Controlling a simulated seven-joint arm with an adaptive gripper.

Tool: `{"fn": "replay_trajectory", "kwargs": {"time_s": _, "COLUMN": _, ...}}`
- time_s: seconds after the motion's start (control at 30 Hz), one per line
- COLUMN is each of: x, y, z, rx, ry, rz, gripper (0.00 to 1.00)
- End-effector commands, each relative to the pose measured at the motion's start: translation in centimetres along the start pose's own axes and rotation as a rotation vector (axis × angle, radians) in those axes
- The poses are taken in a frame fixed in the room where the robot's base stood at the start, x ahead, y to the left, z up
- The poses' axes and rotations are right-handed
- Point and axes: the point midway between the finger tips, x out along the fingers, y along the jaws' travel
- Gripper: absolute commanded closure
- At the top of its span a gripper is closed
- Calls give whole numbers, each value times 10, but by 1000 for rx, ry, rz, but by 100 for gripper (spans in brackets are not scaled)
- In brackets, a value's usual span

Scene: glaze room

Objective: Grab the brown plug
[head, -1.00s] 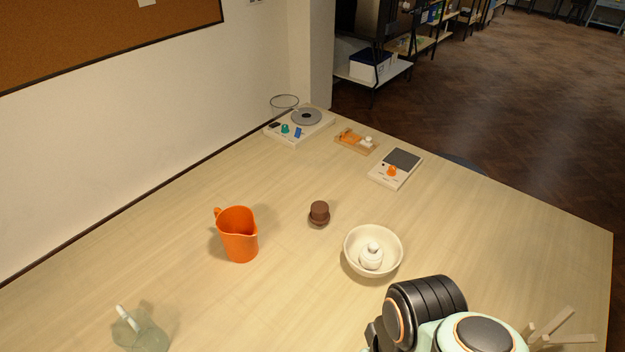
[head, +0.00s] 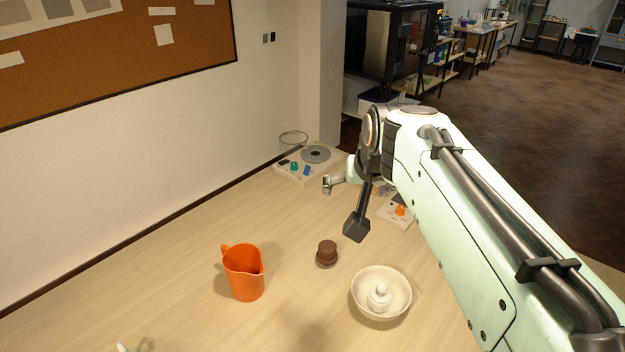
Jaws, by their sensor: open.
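The brown plug (head: 327,250) stands on the table in the middle of the head view, with a narrower top on a wider base. It is between the orange jug and the white bowl. My gripper (head: 341,207) is above the table, beyond the plug and slightly to its right in the picture. Its dark finger and a metallic finger are spread apart, with nothing seen between them. The plug is fully in view and apart from the gripper.
An orange jug (head: 244,273) stands left of the plug. A white bowl (head: 361,308) with a small white lidded piece (head: 379,296) inside is to its right. A device with a grey disc (head: 315,154) sits at the back, and a small scale (head: 396,215) is partly hidden by my arm.

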Motion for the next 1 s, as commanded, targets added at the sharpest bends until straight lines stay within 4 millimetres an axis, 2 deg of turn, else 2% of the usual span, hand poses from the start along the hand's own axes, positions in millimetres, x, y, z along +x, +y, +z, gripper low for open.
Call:
{"fn": "replay_trajectory", "kwargs": {"time_s": 0.03, "x": 27, "y": -2, "z": -22, "rx": 7, "ry": 11, "rz": 5, "gripper": 17}}
{"fn": "replay_trajectory", "kwargs": {"time_s": 0.1, "x": 66, "y": -4, "z": -48, "rx": 16, "ry": 28, "rz": 14, "gripper": 17}}
{"fn": "replay_trajectory", "kwargs": {"time_s": 0.17, "x": 104, "y": -7, "z": -61, "rx": 20, "ry": 31, "rz": 20, "gripper": 17}}
{"fn": "replay_trajectory", "kwargs": {"time_s": 0.23, "x": 150, "y": -10, "z": -66, "rx": 21, "ry": 18, "rz": 28, "gripper": 17}}
{"fn": "replay_trajectory", "kwargs": {"time_s": 0.33, "x": 212, "y": -12, "z": -53, "rx": 16, "ry": -35, "rz": 39, "gripper": 17}}
{"fn": "replay_trajectory", "kwargs": {"time_s": 0.4, "x": 249, "y": -13, "z": -33, "rx": 11, "ry": -87, "rz": 45, "gripper": 17}}
{"fn": "replay_trajectory", "kwargs": {"time_s": 0.5, "x": 288, "y": -12, "z": 0, "rx": 2, "ry": -166, "rz": 53, "gripper": 17}}
{"fn": "replay_trajectory", "kwargs": {"time_s": 0.63, "x": 313, "y": -12, "z": 28, "rx": -4, "ry": -225, "rz": 58, "gripper": 17}}
{"fn": "replay_trajectory", "kwargs": {"time_s": 1.0, "x": 366, "y": -9, "z": 43, "rx": -6, "ry": -232, "rz": 58, "gripper": 17}}
